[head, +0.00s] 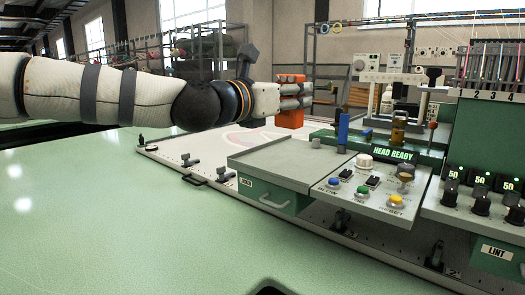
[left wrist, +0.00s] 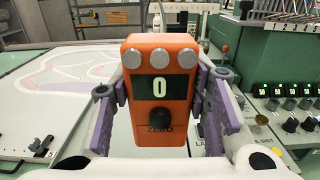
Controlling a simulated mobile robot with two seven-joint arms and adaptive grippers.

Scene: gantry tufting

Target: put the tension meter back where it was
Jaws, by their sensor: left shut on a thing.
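The tension meter (left wrist: 160,118) is an orange box with a dark display reading 0, several grey round buttons along its top and a black knob above the word ZERO. In the left wrist view it stands upright between the purple-padded fingers of my left gripper (left wrist: 160,100), which is shut on it. In the head view the meter (head: 290,119) shows orange above and below the fingers of my left gripper (head: 296,96). It appears held in the air above the pale bed behind the control panel. My right gripper is not in view.
A control panel (head: 345,205) with coloured buttons and a HEAD READY sign stands right of the arm. A flat grey drawer-top (head: 275,160) beside it is bare. A green cabinet (head: 470,135) with numbered threads and dials is at right. The green table (head: 90,220) at left is clear.

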